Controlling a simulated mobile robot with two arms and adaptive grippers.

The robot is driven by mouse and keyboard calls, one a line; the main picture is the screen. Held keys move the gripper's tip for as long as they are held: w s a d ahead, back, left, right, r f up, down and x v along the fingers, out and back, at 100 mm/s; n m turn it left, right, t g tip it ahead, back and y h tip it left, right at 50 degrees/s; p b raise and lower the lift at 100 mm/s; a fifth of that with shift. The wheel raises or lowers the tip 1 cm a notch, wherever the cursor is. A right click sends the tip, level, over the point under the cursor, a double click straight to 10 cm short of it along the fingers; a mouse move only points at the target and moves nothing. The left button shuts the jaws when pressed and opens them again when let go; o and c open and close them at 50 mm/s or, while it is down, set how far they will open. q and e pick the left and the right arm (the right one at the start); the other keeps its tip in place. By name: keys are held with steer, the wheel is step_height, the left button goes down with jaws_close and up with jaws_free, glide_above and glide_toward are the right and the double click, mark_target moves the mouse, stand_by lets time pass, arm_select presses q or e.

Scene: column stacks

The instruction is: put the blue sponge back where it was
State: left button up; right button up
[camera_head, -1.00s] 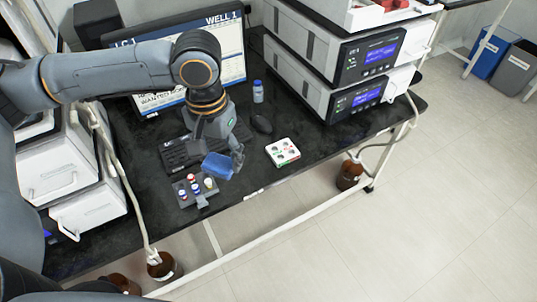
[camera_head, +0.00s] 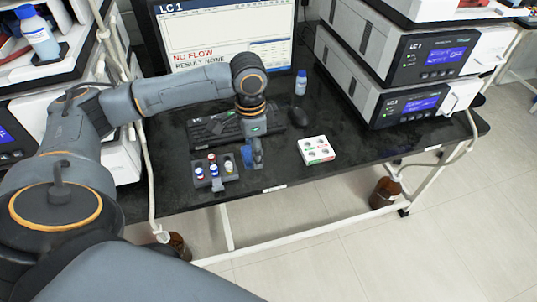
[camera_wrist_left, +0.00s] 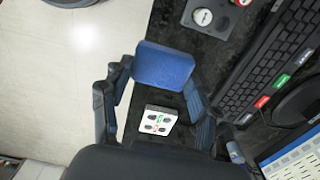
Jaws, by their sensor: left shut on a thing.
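The blue sponge (camera_head: 247,156) is between the fingers of my left gripper (camera_head: 254,158), above the black bench between the vial rack and the white tray. In the left wrist view, the sponge (camera_wrist_left: 163,66) shows its broad blue face, with a finger of the gripper (camera_wrist_left: 158,82) on either side. My left gripper is shut on it. In the head view the sponge is partly hidden by the gripper, and I cannot tell whether it touches the bench. My right gripper is not in view.
A dark rack (camera_head: 213,184) with several vials stands just left of the sponge. The bench's front edge is near.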

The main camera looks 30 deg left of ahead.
arm_select(q)
glide_above(269, 162)
step_height(269, 162, down, 7)
steer(key=shift+f, duration=1.75)
steer(key=o, duration=1.1)
steer(key=shift+f, duration=0.1)
step_height(269, 162, up, 12)
